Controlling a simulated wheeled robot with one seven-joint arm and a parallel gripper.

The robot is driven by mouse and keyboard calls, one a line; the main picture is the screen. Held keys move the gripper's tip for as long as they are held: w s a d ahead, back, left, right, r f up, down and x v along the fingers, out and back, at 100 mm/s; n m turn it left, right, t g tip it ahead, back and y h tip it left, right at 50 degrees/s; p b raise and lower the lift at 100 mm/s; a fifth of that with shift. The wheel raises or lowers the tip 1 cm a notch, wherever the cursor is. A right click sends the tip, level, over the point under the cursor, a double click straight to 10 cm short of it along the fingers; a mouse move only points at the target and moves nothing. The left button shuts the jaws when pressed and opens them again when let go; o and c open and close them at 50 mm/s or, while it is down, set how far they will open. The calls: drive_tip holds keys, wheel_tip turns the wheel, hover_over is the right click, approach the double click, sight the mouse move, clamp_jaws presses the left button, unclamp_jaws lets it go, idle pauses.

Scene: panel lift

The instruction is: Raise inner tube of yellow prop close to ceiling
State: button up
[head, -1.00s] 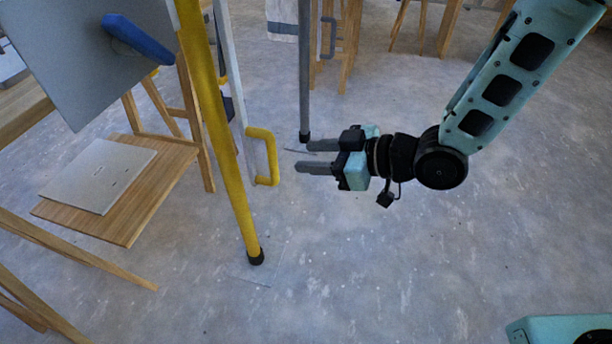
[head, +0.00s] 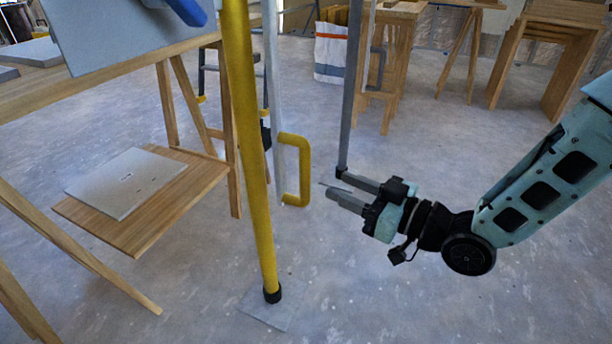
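The yellow prop (head: 250,150) stands nearly upright left of centre, its black foot on a flat grey plate (head: 267,305) on the floor. Beside it on the right runs a pale inner tube (head: 275,85) with a yellow D-shaped handle (head: 304,170). The tops of the prop and tube, and the ceiling, are out of view. My gripper (head: 338,190) is to the right of the handle, apart from it, with its fingers pointing left. The two grey fingers are spread with a gap between them and hold nothing.
A grey prop (head: 350,100) with a grey handle (head: 376,68) stands behind my gripper. A wooden bench with a low shelf (head: 140,225) and a grey board (head: 125,182) is at left. Wooden trestles (head: 555,55) stand at the back. Floor at lower right is clear.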

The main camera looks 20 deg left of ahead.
sight(305, 170)
drive_tip(key=b+x, duration=0.2)
drive_tip(key=x, duration=0.7)
drive_tip(key=shift+a+b, duration=0.25)
drive_tip(key=shift+b, duration=0.05)
clamp_jaws()
